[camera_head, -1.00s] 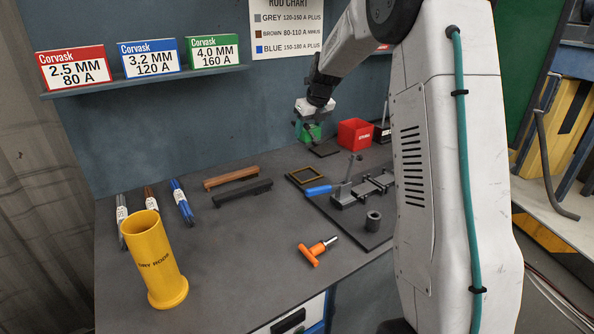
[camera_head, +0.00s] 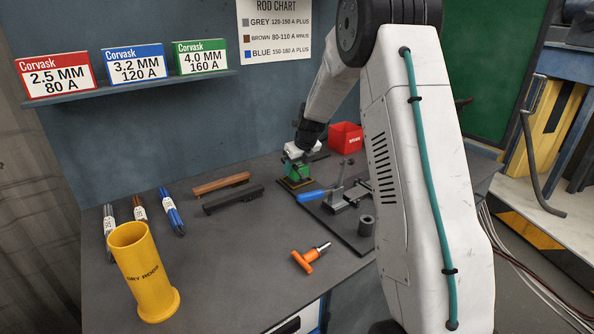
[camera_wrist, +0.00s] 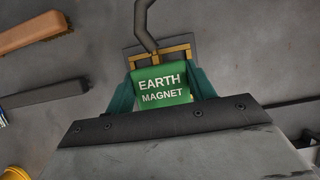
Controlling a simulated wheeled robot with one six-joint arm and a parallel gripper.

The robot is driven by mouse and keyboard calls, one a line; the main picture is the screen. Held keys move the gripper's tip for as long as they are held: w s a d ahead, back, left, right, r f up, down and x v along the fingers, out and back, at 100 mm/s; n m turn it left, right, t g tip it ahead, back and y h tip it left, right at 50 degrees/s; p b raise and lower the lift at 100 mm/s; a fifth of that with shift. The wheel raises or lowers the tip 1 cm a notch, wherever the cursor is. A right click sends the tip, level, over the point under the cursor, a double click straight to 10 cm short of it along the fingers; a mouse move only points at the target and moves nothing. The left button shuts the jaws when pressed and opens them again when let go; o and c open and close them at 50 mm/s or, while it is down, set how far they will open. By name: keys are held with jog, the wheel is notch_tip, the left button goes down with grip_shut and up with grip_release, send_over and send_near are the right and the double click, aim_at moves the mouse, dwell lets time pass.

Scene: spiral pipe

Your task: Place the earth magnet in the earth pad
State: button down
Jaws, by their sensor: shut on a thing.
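The green earth magnet (camera_head: 299,172), lettered "EARTH MAGNET" in the wrist view (camera_wrist: 162,87), is held between the teal fingers of my gripper (camera_wrist: 163,80). In the head view my gripper (camera_head: 299,157) is low over the bench. The earth pad (camera_head: 283,184), a dark square with a yellow outline, is right at the magnet's underside. In the wrist view the pad (camera_wrist: 187,50) shows beyond the magnet, which covers its near part. I cannot tell whether the magnet touches the pad.
A clamp fixture with a blue handle (camera_head: 311,195) stands just right of the pad. A red box (camera_head: 345,138) is behind. Brown (camera_head: 220,185) and black (camera_head: 237,198) brushes lie left. An orange tool (camera_head: 308,259) and a yellow rod tube (camera_head: 146,272) are nearer.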

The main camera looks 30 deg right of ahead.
jog(key=shift+f, duration=0.65)
jog(key=c, duration=0.5)
grip_release()
jog(key=shift+f, duration=0.2)
